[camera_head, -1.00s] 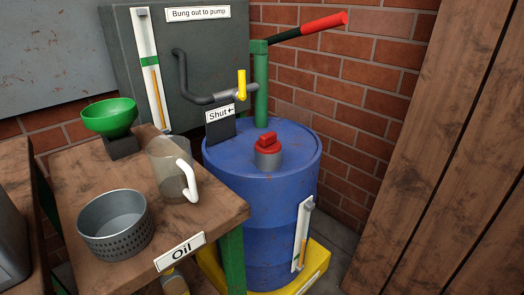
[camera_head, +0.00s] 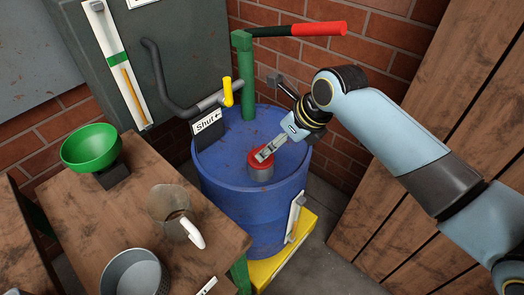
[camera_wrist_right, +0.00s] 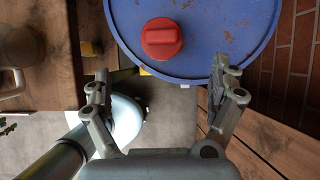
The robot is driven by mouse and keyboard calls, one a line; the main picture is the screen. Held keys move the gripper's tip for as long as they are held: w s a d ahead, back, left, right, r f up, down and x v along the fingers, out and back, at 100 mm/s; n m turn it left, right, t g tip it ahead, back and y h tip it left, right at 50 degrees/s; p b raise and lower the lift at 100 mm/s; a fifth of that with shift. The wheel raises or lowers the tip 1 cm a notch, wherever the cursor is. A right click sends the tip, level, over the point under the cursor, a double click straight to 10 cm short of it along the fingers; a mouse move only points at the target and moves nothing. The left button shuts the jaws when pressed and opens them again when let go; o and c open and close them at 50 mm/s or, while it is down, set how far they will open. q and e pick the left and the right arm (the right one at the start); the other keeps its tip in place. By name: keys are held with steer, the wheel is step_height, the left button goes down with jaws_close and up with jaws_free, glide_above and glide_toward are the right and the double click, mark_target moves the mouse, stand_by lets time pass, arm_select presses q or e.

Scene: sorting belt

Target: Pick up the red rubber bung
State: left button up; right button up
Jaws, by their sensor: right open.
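The red rubber bung (camera_head: 264,164) sits in the grey neck on top of the blue drum (camera_head: 229,179). In the right wrist view the bung (camera_wrist_right: 162,38) is fully visible, with a raised grip bar across its top, beyond the fingertips and roughly centred between them. My right gripper (camera_head: 265,153) reaches in from the right and overlaps the bung in the head view. In the wrist view the right gripper (camera_wrist_right: 160,72) has its fingers wide apart with nothing between them. My left gripper is in neither view.
A green pump (camera_head: 244,75) with a red handle rises behind the bung. A pipe with a yellow lever (camera_head: 227,92) and a "Shut" sign (camera_head: 208,122) stand left of it. The wooden bench (camera_head: 88,214) holds a green funnel (camera_head: 90,147), a jug and a metal basket.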

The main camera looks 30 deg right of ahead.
steer(key=b, duration=0.1)
glide_above(268, 163)
step_height(268, 163, down, 4)
steer(key=shift+f, duration=0.2)
steer(key=x, duration=0.2)
steer(key=b+x, duration=0.1)
steer(key=x, duration=0.2)
steer(key=shift+w+r, duration=0.1)
steer(key=shift+w, duration=0.2)
steer(key=shift+d, duration=0.1)
steer(key=shift+c, duration=0.4)
steer(key=c, duration=1.6)
